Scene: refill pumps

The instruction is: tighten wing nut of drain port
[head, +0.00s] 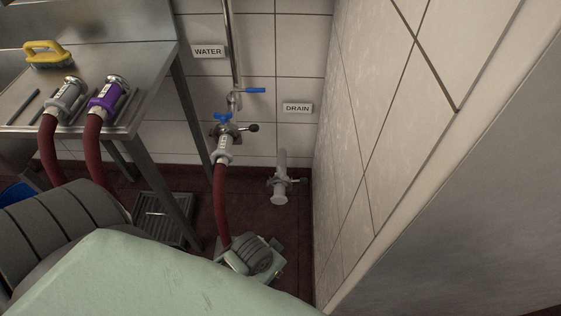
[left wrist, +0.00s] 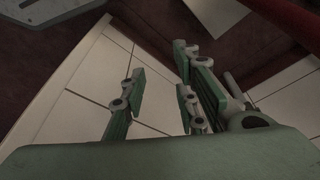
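The drain port (head: 282,160) is a pale pipe stub low on the back wall, under the DRAIN label. A clamp (head: 271,182) sits around it, with a small dark piece at its right side that may be the wing nut (head: 302,180); its detail is too small to tell. No hose is on the port's open-looking end. My right gripper is not in view.
A red hose (head: 220,200) hangs from the water port (head: 224,132), beside my left wrist. A steel table (head: 130,50) at left holds a yellow brush (head: 46,54), a grey coupling (head: 65,98) and a purple one (head: 108,96). A tiled wall (head: 370,130) stands close on the right.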

